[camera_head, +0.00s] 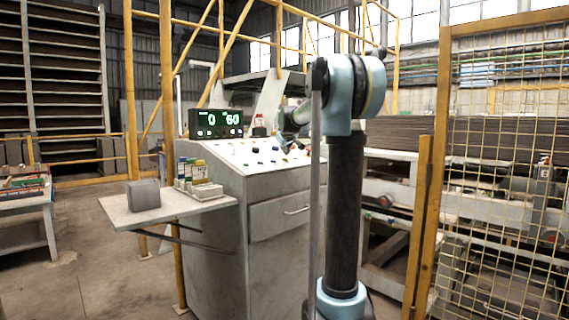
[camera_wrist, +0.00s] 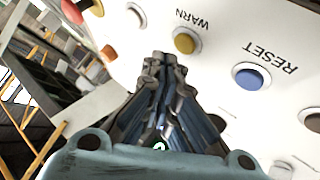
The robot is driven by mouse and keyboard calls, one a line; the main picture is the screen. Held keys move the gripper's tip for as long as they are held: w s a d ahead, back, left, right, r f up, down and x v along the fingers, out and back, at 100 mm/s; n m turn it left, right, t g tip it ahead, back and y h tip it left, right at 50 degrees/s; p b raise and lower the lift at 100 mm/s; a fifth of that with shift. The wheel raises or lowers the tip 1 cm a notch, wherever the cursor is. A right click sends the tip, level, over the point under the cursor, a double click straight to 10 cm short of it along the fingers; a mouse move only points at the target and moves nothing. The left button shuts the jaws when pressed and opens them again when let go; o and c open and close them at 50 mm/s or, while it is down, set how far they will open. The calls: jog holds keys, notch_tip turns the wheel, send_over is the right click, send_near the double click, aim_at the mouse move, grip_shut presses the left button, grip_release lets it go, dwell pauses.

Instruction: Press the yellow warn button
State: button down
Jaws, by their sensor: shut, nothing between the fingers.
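The yellow warn button (camera_wrist: 185,41) shows in the wrist view on the white control panel (camera_wrist: 225,70), next to the printed word WARN. My gripper (camera_wrist: 165,58) is shut and empty. In the wrist view its fingertips appear just below and left of the yellow button. I cannot tell whether they touch the panel. In the head view the control panel (camera_head: 232,155) tops a grey cabinet, and my arm reaches over it from the right. My fingertips and the yellow button cannot be made out clearly there.
A blue RESET button (camera_wrist: 250,76) lies right of the yellow one. A red button (camera_wrist: 78,10) is at the upper left. A green-digit display (camera_head: 215,123) stands behind the panel. A side shelf (camera_head: 165,208) holds a grey block and small bottles. A yellow mesh fence (camera_head: 500,150) stands at right.

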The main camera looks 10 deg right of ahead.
jog(key=shift+s+d+r, duration=0.15)
jog(key=shift+r, duration=0.6)
jog(key=shift+s+d+r, duration=0.1)
jog(key=shift+s+r, duration=0.1)
jog(key=shift+r, duration=0.6)
jog(key=shift+s+d+r, duration=0.15)
jog(key=shift+r, duration=0.6)
jog(key=s+f+m+g, duration=0.1)
jog(key=s+f+g, duration=0.2)
jog(key=s+f, duration=1)
jog(key=s+f+m+g, duration=0.2)
jog(key=s+f, duration=1.2)
jog(key=s, duration=1)
jog(key=s+f+m+g, duration=0.2)
jog(key=s+f+g, duration=0.2)
jog(key=s+f, duration=0.9)
jog(key=s, duration=0.6)
jog(key=shift+d+f+y, duration=0.2)
jog(key=shift+f+y, duration=0.15)
jog(key=shift+y, duration=0.05)
jog(key=shift+w+f, duration=0.2)
jog(key=shift+w, duration=0.2)
